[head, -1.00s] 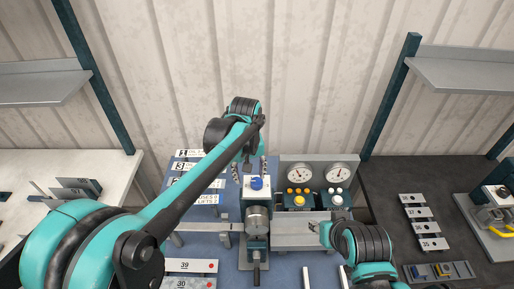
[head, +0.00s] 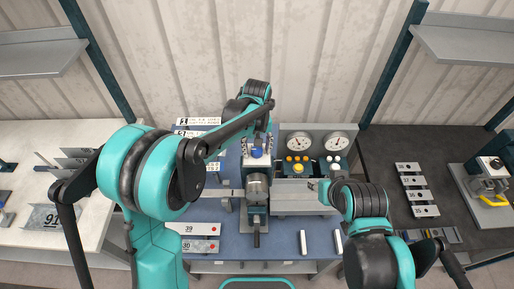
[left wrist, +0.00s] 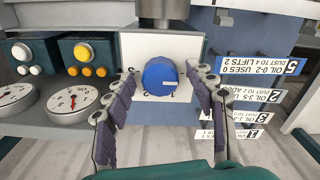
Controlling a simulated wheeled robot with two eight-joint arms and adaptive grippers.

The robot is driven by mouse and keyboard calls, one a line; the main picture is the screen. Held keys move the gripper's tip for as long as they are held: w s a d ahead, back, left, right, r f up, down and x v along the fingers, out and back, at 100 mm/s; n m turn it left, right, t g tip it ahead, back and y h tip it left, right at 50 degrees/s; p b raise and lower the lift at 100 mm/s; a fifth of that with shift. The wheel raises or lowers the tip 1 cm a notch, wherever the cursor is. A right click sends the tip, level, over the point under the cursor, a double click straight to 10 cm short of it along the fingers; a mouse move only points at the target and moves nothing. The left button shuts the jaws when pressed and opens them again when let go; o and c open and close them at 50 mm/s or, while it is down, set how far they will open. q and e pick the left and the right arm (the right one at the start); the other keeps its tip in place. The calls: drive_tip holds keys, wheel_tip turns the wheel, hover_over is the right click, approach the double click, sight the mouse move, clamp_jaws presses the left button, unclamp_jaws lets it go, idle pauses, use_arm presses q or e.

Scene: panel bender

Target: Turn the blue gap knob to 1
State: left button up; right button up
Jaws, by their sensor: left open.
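The blue gap knob (left wrist: 160,77) sits on a white dial plate (left wrist: 134,50) in the left wrist view. It also shows in the head view (head: 257,153), on top of the bender in the middle of the table. My left gripper (left wrist: 160,100) is open, with one finger on each side of the knob; whether they touch it I cannot tell. The plate's markings are mostly hidden by the knob and fingers, so its setting cannot be read. My right gripper (head: 318,187) is beside the machine's grey bed, its fingers too small to judge.
Two gauges (head: 336,141) and boxes with yellow and white buttons (head: 299,168) stand right of the knob. Numbered instruction cards (head: 200,121) lie to its left. Plates marked 39 and 30 (head: 200,230) lie on the front left of the blue table. Metal parts (head: 417,190) lie on the dark right bench.

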use_arm(q)
drive_tip(key=c, duration=1.2)
drive_tip(key=shift+o, duration=0.2)
drive_tip(key=m+b, duration=0.1)
drive_tip(key=m, duration=0.2)
drive_tip(key=m+b, duration=0.1)
drive_tip(key=m, duration=0.1)
drive_tip(key=shift+m, duration=0.3)
drive_tip(key=m+b, duration=0.1)
drive_tip(key=m, duration=0.5)
drive_tip(key=shift+b, duration=0.4)
